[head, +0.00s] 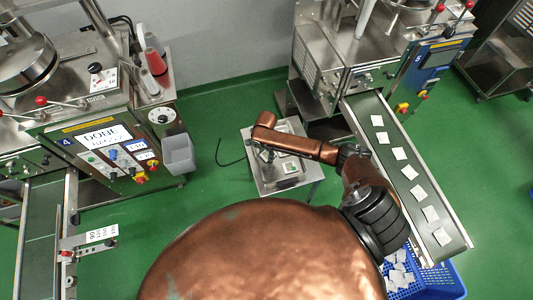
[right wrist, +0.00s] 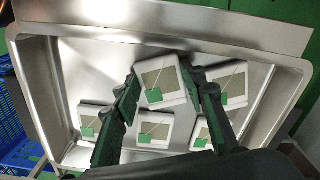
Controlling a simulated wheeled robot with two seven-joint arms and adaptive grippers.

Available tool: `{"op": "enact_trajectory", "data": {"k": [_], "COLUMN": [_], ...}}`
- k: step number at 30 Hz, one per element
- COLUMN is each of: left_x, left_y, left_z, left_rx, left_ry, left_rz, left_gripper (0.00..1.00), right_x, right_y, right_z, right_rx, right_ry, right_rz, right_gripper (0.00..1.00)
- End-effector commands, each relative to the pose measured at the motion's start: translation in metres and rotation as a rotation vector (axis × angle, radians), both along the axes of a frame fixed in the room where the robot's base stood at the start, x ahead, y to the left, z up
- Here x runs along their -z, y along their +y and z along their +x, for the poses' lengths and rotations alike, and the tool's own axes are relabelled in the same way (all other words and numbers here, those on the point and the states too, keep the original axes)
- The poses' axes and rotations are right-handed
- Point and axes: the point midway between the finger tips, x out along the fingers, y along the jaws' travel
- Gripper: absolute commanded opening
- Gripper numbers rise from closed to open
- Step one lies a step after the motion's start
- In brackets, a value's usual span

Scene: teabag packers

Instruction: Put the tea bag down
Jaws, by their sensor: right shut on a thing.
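My right gripper (right wrist: 168,88) is shut on a tea bag (right wrist: 160,80), white with a beige panel and a green tag, in the right wrist view. The held bag is over the steel tray (right wrist: 290,85); whether it touches the tray floor I cannot tell. Several similar tea bags lie in the tray nearer the gripper's base, one of them in the middle (right wrist: 154,130) and one at the left (right wrist: 90,120). In the head view my right gripper (head: 267,154) is small and partly hidden by its arm, above the steel stand with the tray (head: 308,178). My left gripper is not in view.
A conveyor (head: 375,105) with several tea bags runs down the right, past my right arm. A blue crate (head: 440,282) with tea bags stands at its lower end. Machines stand at the back left and back right.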

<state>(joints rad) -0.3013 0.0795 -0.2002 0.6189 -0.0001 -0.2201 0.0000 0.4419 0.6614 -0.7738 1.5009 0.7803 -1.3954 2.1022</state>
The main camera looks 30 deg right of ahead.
Motion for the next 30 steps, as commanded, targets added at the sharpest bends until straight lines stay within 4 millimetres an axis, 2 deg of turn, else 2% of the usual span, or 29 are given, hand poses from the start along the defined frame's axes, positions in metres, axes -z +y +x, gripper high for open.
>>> {"op": "enact_trajectory", "data": {"k": [1, 2, 3, 9, 19, 23, 30], "left_x": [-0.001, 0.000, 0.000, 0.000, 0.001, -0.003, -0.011], "left_y": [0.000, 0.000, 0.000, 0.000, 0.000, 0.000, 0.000], "left_z": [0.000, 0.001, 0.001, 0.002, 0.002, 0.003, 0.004], "left_rx": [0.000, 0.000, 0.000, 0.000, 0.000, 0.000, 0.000], "left_ry": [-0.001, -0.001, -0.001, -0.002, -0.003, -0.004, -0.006], "left_rz": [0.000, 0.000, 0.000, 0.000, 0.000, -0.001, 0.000], "left_gripper": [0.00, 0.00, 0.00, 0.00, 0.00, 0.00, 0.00], "right_x": [0.002, 0.001, 0.001, 0.001, -0.002, -0.019, -0.070], "right_y": [0.000, 0.000, 0.000, 0.000, -0.001, 0.000, 0.000], "right_z": [0.000, 0.000, 0.000, 0.000, 0.000, 0.000, 0.000], "right_rx": [0.000, 0.000, 0.000, 0.001, 0.001, 0.001, 0.000], "right_ry": [0.001, 0.000, 0.000, 0.000, -0.001, -0.002, -0.002], "right_rz": [0.001, 0.001, 0.000, 0.000, -0.001, 0.002, 0.002], "right_gripper": [0.33, 0.41, 0.43, 0.56, 0.56, 0.56, 0.56]}}
